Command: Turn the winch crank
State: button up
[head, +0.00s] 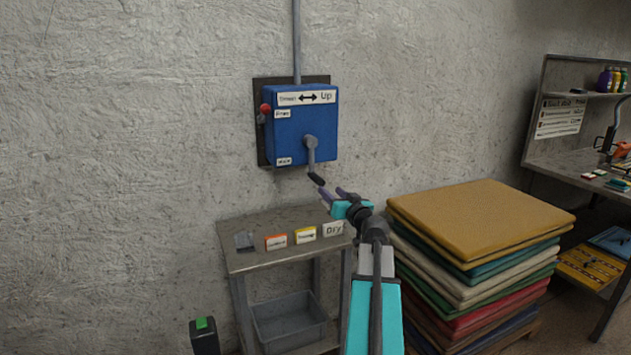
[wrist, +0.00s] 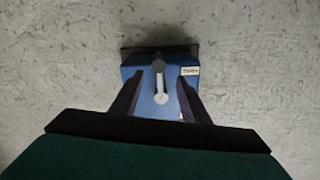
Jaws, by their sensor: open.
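The winch is a blue box (head: 291,125) on a dark plate on the wall, with a "Down/Up" arrow label on top. Its grey crank (head: 311,148) hangs down from the right of the front face and ends in a black handle (head: 317,179). My gripper (head: 331,191) is open just below and right of the handle, close to it; I cannot tell whether they touch. In the wrist view the crank (wrist: 158,76) shows in line with the gap between my open fingers (wrist: 158,90), in front of the blue box (wrist: 137,76). Nothing is held.
A red-knobbed lever (head: 265,108) sits on the box's left side. Below stands a metal table (head: 250,260) with several small labelled blocks and a grey bin (head: 290,325) on its lower shelf. A stack of folded rugs (head: 480,222) stands right of my arm. A workbench (head: 560,165) is far right.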

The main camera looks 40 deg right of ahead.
aim_at(316, 179)
jog(key=shift+p+x, duration=1.5)
jog(key=shift+x, duration=5.3)
